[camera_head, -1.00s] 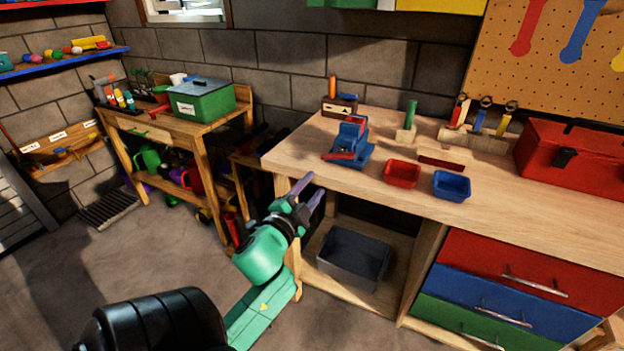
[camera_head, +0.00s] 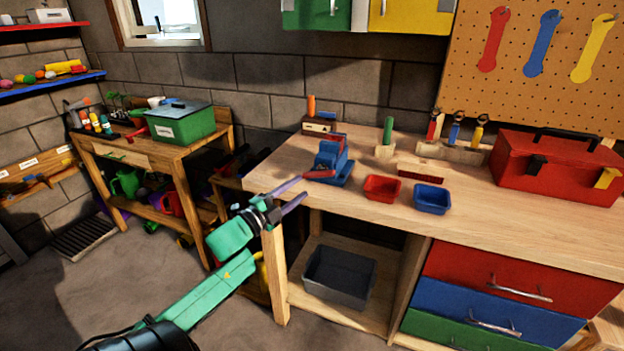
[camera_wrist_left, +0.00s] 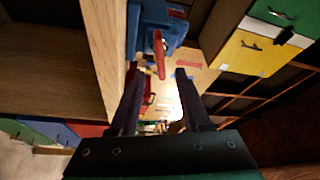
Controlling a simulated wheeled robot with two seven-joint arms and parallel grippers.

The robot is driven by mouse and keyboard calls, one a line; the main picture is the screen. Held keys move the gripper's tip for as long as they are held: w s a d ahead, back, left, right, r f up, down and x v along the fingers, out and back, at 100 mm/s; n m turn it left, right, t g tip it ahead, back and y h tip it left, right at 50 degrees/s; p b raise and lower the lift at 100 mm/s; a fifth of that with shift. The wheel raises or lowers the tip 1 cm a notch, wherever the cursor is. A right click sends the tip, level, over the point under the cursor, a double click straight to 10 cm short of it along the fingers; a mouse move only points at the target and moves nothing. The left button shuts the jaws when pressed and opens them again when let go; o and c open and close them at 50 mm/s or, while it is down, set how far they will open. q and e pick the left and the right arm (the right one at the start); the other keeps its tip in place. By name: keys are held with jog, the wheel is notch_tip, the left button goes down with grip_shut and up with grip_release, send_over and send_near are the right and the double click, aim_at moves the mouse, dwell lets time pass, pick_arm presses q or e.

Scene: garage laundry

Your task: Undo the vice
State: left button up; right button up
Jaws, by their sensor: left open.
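The blue vice (camera_head: 331,162) stands near the left front edge of the wooden workbench, with a red handle (camera_head: 320,174) on its front side. In the left wrist view the vice (camera_wrist_left: 165,22) is at the top, and its red handle (camera_wrist_left: 159,54) hangs between and beyond my fingertips. My left gripper (camera_head: 304,188) is open and empty at the bench's left front edge, just short of the handle; it also shows in the left wrist view (camera_wrist_left: 160,75). I cannot tell whether the vice jaws hold anything. My right gripper is not in view.
The workbench (camera_head: 480,215) carries a red bin (camera_head: 382,188), a blue bin (camera_head: 432,199) and a red toolbox (camera_head: 556,168). A grey bin (camera_head: 340,276) sits on the shelf below. A side table (camera_head: 150,152) with a green box (camera_head: 180,122) stands at left.

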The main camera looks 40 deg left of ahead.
aim_at(316, 176)
pick_arm(q)
jog(key=w, duration=0.6)
jog(key=shift+d+r, duration=0.15)
jog(key=shift+r, duration=0.25)
grip_shut()
jog(key=shift+n, duration=0.3)
jog(key=n+t+y, duration=0.1)
jog(key=n, duration=0.3)
jog(key=shift+f, duration=0.15)
jog(key=shift+d+n+t+y, duration=0.1)
jog(key=shift+n+t+y, duration=0.55)
jog(key=shift+n, duration=1.25)
jog(key=shift+y, duration=0.25)
